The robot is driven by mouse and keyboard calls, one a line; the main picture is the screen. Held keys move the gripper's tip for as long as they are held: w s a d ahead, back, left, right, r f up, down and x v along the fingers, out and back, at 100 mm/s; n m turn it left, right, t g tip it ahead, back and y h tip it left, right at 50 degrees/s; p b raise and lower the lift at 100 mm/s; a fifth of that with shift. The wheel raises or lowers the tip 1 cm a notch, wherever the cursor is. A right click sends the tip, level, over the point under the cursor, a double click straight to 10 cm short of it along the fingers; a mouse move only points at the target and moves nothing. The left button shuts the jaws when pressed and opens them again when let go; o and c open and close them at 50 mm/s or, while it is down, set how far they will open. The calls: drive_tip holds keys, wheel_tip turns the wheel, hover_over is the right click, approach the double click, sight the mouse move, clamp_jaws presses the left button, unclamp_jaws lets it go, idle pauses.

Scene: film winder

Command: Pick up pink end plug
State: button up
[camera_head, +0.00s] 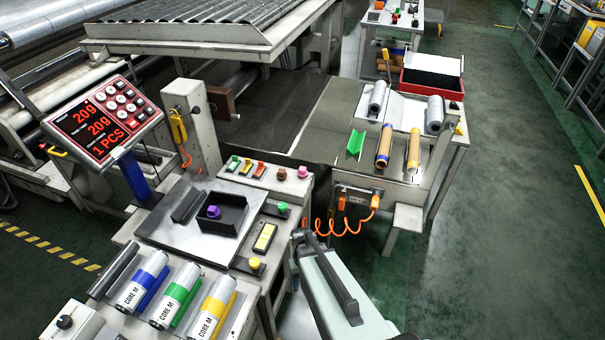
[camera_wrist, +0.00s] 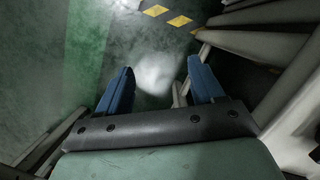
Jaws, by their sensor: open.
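A small pale pink plug (camera_head: 303,172) stands at the right end of the workbench's back row, beside a brown plug (camera_head: 281,174). No plug shows there. In the head view part of my arm shows at the bottom, right of the bench; the fingers cannot be made out.
A black tray (camera_head: 234,225) on the bench holds a purple plug (camera_head: 213,211). A yellow plug (camera_head: 255,264) sits at the front right. Labelled cores (camera_head: 176,295) lie at the front left. A display (camera_head: 103,120) and a post (camera_head: 192,130) stand behind. Open floor lies to the right.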

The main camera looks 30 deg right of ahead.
drive_tip(key=w+d+r+m+t, duration=0.1)
drive_tip(key=w+d+r, duration=0.25)
drive_tip(key=w, duration=0.25)
drive_tip(key=w+d+r+t, duration=0.1)
drive_tip(key=w+d+r, duration=0.1)
drive_tip(key=w+d, duration=0.35)
wheel_tip(320, 180, up, 19)
drive_tip(key=n+t, duration=0.2)
drive_tip(key=n, duration=1.1)
hover_over(303, 168)
drive_tip(key=s+d, duration=0.2)
drive_tip(key=shift+y, duration=0.3)
drive_tip(key=f, duration=0.2)
drive_tip(key=a+f, duration=0.1)
drive_tip(key=f, duration=0.4)
drive_tip(key=shift+w+a+f, duration=0.2)
drive_tip(key=shift+w+f, duration=0.1)
drive_tip(key=shift+f, duration=0.1)
drive_tip(key=shift+w+a+f, duration=0.15)
drive_tip(key=shift+w+f, duration=0.05)
drive_tip(key=shift+f, duration=0.65)
drive_tip(key=shift+w+a+f, duration=0.15)
drive_tip(key=shift+w+f, duration=0.1)
drive_tip(key=shift+f, duration=0.65)
drive_tip(key=shift+w+a+f, duration=0.15)
drive_tip(key=shift+w+f, duration=0.05)
drive_tip(key=shift+f, duration=0.65)
